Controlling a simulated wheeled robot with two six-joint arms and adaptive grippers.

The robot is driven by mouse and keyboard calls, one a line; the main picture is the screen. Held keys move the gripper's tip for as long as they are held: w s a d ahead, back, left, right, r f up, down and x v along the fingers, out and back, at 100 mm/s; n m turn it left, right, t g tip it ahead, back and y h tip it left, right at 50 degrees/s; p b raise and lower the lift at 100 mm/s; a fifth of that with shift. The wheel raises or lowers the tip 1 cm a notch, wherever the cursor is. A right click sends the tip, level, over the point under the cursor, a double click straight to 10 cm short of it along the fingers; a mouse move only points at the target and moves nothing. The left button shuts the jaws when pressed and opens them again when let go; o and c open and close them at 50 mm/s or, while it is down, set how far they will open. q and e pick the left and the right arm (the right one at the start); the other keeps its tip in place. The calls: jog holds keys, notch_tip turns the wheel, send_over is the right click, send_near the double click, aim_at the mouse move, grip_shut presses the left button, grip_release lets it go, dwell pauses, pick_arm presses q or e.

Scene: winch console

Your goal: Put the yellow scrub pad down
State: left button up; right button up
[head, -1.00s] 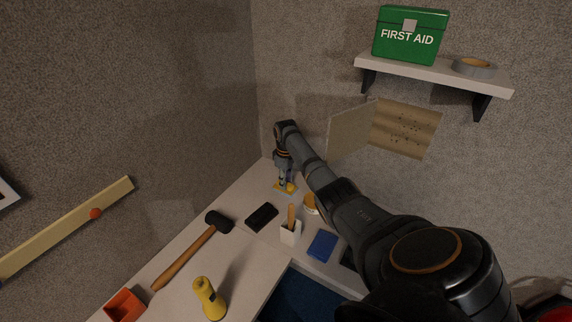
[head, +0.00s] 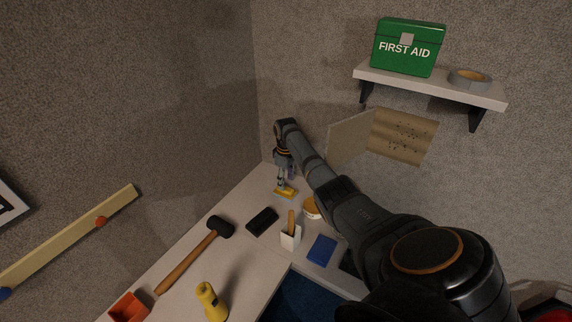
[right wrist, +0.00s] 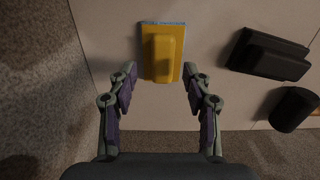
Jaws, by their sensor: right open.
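The yellow scrub pad (right wrist: 162,58) lies flat on the light worktop, with a raised grip block on top and a bluish edge. In the head view the pad (head: 286,192) is at the back corner of the worktop. My right gripper (right wrist: 160,85) is open, its fingers apart on either side of the pad's near end and not closed on it. In the head view my right gripper (head: 285,181) is just above the pad. My left gripper is not in view.
Walls stand close behind the pad.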

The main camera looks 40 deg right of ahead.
aim_at(287, 186)
pick_arm(q)
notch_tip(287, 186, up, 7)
jog(key=p, duration=0.5)
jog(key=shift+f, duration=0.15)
pick_arm(e)
notch_tip(287, 186, up, 7)
jog(key=shift+d, duration=0.15)
